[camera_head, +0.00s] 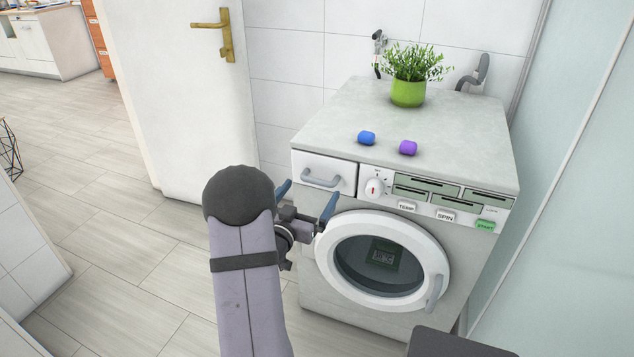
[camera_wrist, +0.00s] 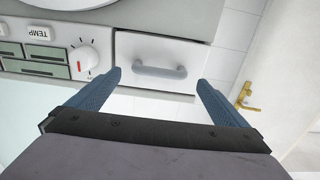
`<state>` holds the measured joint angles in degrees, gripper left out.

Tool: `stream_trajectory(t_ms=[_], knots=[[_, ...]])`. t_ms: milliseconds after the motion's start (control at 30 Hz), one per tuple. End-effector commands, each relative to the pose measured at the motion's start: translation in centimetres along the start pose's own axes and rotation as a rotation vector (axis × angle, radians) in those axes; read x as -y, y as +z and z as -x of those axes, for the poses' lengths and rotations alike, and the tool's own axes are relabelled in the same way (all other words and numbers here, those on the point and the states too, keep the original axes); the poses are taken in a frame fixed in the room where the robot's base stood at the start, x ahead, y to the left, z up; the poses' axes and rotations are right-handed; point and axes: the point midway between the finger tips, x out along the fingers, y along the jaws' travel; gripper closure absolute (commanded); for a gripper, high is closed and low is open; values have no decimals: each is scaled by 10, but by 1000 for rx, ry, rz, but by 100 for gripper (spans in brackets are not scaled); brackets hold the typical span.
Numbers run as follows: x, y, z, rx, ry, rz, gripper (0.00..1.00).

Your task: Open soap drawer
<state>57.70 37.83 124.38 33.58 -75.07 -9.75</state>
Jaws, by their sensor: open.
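The soap drawer (camera_head: 326,170) is a white panel with a grey bar handle (camera_head: 322,179) at the upper left of the washing machine's front. It looks closed, flush with the front. In the wrist view, which is upside down, the drawer (camera_wrist: 157,50) and its handle (camera_wrist: 160,71) show ahead, between and beyond the fingers. My gripper (camera_head: 307,203) has blue fingers spread apart and nothing between them. It is in front of the machine, a little below and left of the drawer, and apart from the handle. In the wrist view my gripper (camera_wrist: 160,90) is also open and empty.
The washing machine (camera_head: 480,265) has a round door (camera_head: 440,255), a dial (camera_head: 374,188) and buttons. A green potted plant (camera_head: 408,92), a blue pod (camera_head: 366,138) and a purple pod (camera_head: 408,148) stand on top. A white room door (camera_head: 175,100) is left; a glass panel (camera_head: 575,200) is right.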

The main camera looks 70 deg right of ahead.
Motion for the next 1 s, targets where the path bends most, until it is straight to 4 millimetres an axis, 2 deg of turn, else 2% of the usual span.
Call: stream_trajectory(t_ms=[200,400,600,833,867,1000], knots=[[-1,0,-30,-1,2,-1,2],[-1,0,-50,1,1,0,2],[0,0,-59,1,0,0,2],[0,0,-59,1,-1,0,2],[0,0,-59,1,-1,0,4],[0,0,-59,1,-1,0,37]])
